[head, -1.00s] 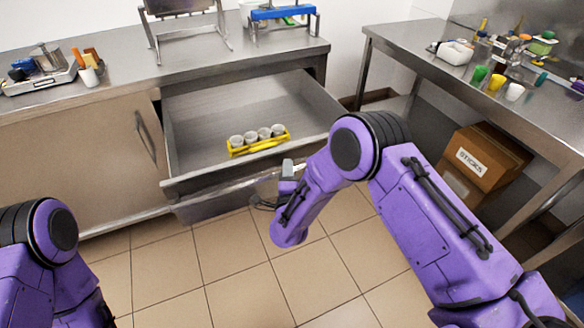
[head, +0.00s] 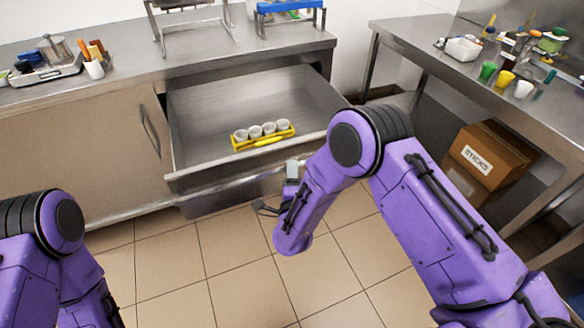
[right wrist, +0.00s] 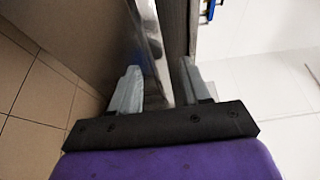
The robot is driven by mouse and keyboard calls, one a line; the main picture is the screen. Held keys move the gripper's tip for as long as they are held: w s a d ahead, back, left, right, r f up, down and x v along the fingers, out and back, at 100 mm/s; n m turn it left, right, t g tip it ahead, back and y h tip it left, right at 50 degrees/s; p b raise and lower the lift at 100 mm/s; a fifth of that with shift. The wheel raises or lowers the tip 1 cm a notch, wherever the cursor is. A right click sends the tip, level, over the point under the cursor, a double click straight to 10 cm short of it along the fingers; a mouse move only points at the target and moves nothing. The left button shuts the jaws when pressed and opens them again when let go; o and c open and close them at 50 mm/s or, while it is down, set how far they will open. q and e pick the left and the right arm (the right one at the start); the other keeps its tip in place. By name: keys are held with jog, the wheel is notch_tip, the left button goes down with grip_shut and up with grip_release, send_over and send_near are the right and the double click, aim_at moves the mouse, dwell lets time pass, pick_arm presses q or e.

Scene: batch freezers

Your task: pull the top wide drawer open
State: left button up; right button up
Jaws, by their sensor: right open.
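The top wide drawer (head: 215,105) is pulled well out of the steel counter in the head view. A yellow rack (head: 262,143) with several white cups stands inside it. My right gripper (head: 277,189) is in front of the drawer's front face, near its right half. In the right wrist view its fingers (right wrist: 160,88) are spread, with a shiny metal strip (right wrist: 150,45) running up between them; the picture does not show contact. The strip looks like part of the drawer front or its handle. My left arm shows at the lower left, but its gripper is out of view.
A closed cabinet door (head: 80,160) is left of the drawer. A side table (head: 450,75) with cups and bottles stands at the right, with a cardboard box (head: 490,155) below. The tiled floor (head: 240,265) in front is clear.

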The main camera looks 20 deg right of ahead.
jog(key=v, duration=0.7)
jog(key=shift+s+b, duration=0.25)
jog(key=shift+b, duration=0.05)
jog(key=shift+a, duration=0.15)
jog(key=s+d+f+n+g+y, duration=0.2)
jog(key=s+d+f+n+g, duration=0.15)
jog(key=s+f+n, duration=0.2)
jog(key=s+d+f+n+g+y, duration=0.1)
jog(key=s+d+f+n+g, duration=0.3)
jog(key=f+n, duration=0.3)
jog(key=s+d+f+n+g, duration=0.1)
jog(key=s+d+f+g, duration=0.1)
jog(key=s, duration=0.7)
jog(key=s+d+f+n+g+h+p, duration=0.1)
jog(key=s+d+f+g, duration=0.2)
jog(key=s+d, duration=0.4)
jog(key=s+g, duration=0.1)
jog(key=s, duration=0.2)
jog(key=shift+s+d+g, duration=0.2)
jog(key=shift+s+g, duration=0.15)
